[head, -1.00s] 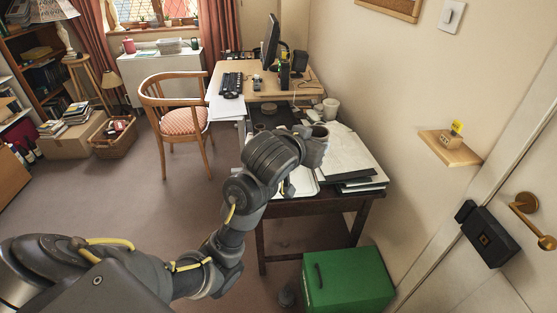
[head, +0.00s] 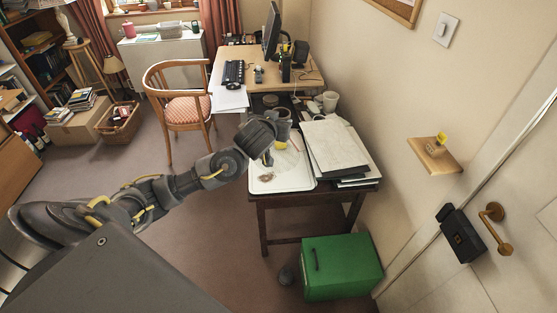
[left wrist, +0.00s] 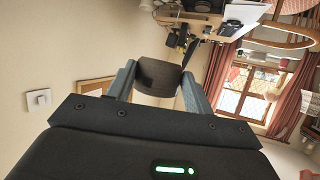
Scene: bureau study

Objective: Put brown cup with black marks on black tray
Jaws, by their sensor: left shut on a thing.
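My left gripper (head: 281,130) is over the dark side table in the head view, above the back part of a white tray. It is shut on a dark brown cup (left wrist: 158,77), which sits between the two grey fingers in the left wrist view. Black marks on the cup cannot be made out. In the head view the cup is small and mostly merged with the gripper. I cannot pick out a black tray with certainty; dark flat surfaces show behind the gripper and under the papers. My right gripper is not in view.
The white tray (head: 265,184) lies at the front left of the side table, with a small brownish thing on it. Papers and folders (head: 338,148) are stacked to its right. A white mug (head: 330,101) stands behind. A green box (head: 342,268) is on the floor.

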